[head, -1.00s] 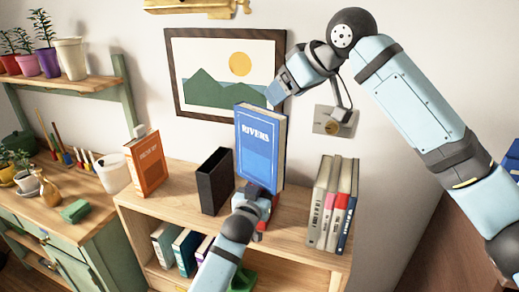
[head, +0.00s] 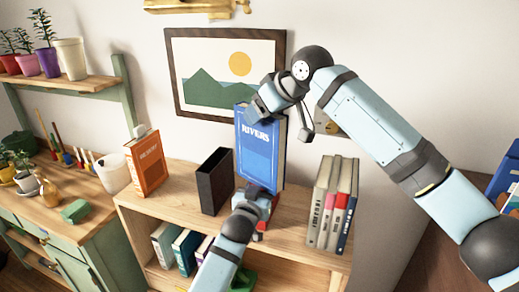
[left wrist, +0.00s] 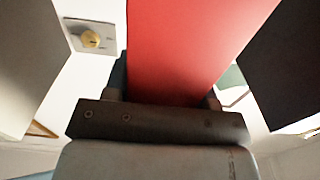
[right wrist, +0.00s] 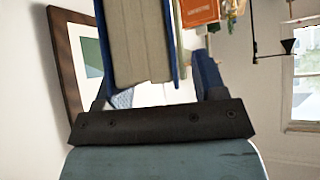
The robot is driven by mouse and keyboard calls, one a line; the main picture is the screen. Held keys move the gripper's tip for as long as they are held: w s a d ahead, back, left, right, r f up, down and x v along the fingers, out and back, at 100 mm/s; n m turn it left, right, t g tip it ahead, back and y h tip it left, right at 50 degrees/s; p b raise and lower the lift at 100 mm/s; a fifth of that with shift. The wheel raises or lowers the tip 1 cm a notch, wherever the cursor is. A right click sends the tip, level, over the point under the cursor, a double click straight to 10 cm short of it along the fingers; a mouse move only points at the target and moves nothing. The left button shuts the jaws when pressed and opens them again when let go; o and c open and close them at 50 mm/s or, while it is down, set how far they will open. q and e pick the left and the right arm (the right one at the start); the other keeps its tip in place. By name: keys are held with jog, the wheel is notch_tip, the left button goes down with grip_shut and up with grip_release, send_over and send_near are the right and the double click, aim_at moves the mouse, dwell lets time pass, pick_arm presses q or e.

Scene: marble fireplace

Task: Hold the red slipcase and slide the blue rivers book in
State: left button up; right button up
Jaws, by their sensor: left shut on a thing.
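The blue rivers book (head: 260,150) stands upright above the shelf top, its cover facing me. The red slipcase (head: 274,203) is mostly hidden behind my left gripper and below the book. I cannot tell whether the book's lower end is inside it. My left gripper (head: 263,192) is shut on the slipcase, whose red face fills the space between the fingers in the left wrist view (left wrist: 190,50). My right gripper (head: 258,108) is at the book's top edge. In the right wrist view the book (right wrist: 140,45) lies between the open fingers, with a gap on the right side.
A black slipcase (head: 214,182) stands left of the blue book, and an orange book (head: 150,165) stands farther left. Several grey, red and navy books (head: 333,205) stand to the right on the shelf top (head: 185,210). A framed picture (head: 200,75) hangs behind.

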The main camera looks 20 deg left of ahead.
grip_shut()
jog(key=shift+r, duration=0.2)
notch_tip(320, 180, up, 9)
jog(key=shift+w+a+f+m+t+h, duration=0.15)
jog(key=shift+w+f+m+t+h, duration=0.2)
jog(key=shift+w+m+t+h, duration=1.05)
jog(key=shift+w+a+f+m+t+h, duration=0.15)
jog(key=shift+w+f+m+t+h, duration=0.25)
jog(key=shift+m+h, duration=1.9)
jog(key=shift+w+a+f+m+t+h, duration=0.15)
jog(key=shift+w+f+m+t+h, duration=0.4)
jog(key=shift+m, duration=2.55)
jog(key=shift+w+r+t, duration=0.2)
jog(key=shift+w+t, duration=0.15)
